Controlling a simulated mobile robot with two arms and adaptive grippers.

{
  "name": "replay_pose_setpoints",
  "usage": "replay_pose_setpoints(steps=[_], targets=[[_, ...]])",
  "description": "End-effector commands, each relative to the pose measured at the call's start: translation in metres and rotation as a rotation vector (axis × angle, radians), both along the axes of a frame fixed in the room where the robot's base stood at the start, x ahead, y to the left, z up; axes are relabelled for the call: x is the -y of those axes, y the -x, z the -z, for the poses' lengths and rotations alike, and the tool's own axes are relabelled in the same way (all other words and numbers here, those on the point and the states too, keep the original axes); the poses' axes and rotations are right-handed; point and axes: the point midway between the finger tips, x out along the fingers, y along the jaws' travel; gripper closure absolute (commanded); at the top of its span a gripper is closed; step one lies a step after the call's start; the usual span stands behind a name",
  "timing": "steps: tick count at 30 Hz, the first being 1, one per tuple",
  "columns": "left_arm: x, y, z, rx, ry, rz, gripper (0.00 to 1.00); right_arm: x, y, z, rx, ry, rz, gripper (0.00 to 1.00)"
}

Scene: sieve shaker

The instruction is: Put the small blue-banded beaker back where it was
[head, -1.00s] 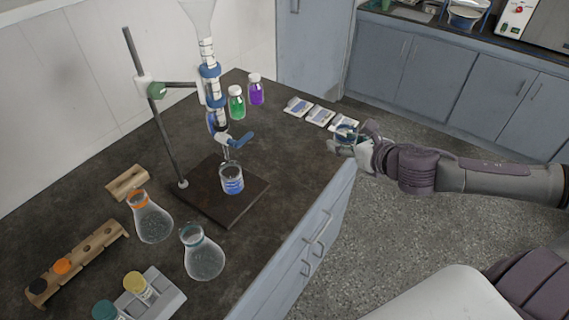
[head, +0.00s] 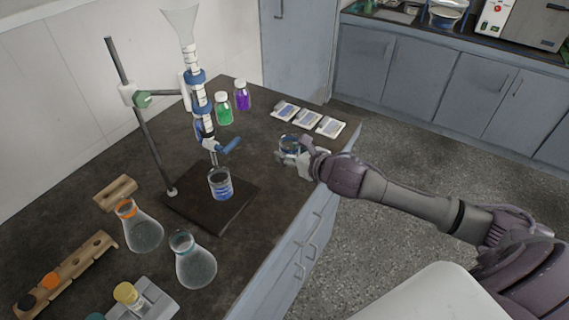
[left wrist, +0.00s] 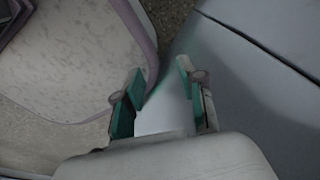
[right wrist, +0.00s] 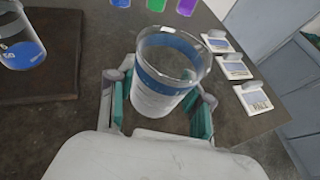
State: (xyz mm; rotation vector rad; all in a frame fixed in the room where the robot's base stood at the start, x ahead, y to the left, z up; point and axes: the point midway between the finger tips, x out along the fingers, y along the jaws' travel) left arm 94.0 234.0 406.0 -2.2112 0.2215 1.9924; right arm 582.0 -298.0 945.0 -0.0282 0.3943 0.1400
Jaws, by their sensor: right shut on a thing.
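The small blue-banded beaker (right wrist: 165,75) is clear glass with a blue band below its rim. It is upright between the fingers of my right gripper (right wrist: 160,110), which is shut on it. In the head view the beaker (head: 290,144) and my right gripper (head: 301,158) are over the bench's right part, near its front edge. I cannot tell whether the beaker touches the bench. My left gripper (left wrist: 160,98) is open and empty in the left wrist view, beside a grey-blue surface.
Another beaker (head: 220,185) with blue liquid stands on the burette stand's dark base (head: 240,196). Flasks (head: 195,262) stand at the front left. Green (head: 223,110) and purple (head: 242,96) bottles and several small packets (head: 307,119) are behind. Bare bench lies between stand and beaker.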

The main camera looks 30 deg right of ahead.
Motion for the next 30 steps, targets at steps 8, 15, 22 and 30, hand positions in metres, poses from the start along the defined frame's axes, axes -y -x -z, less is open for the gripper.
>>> replay_pose_setpoints(steps=[8, 15, 22, 30], targets=[[-0.001, 0.006, -0.001, -0.010, -0.001, 0.000, 0.60, -0.012, -0.012, 0.019, -0.003, -0.001, 0.002, 0.86], [-0.001, 0.009, -0.002, -0.014, -0.002, 0.000, 0.60, -0.012, -0.011, 0.050, -0.002, -0.001, 0.003, 0.86], [-0.001, 0.009, -0.002, -0.015, -0.002, 0.000, 0.60, -0.011, -0.011, 0.051, -0.001, 0.003, 0.001, 0.86], [-0.001, 0.009, -0.001, -0.015, -0.002, -0.001, 0.60, -0.011, -0.011, 0.054, -0.001, 0.001, 0.002, 0.33]])
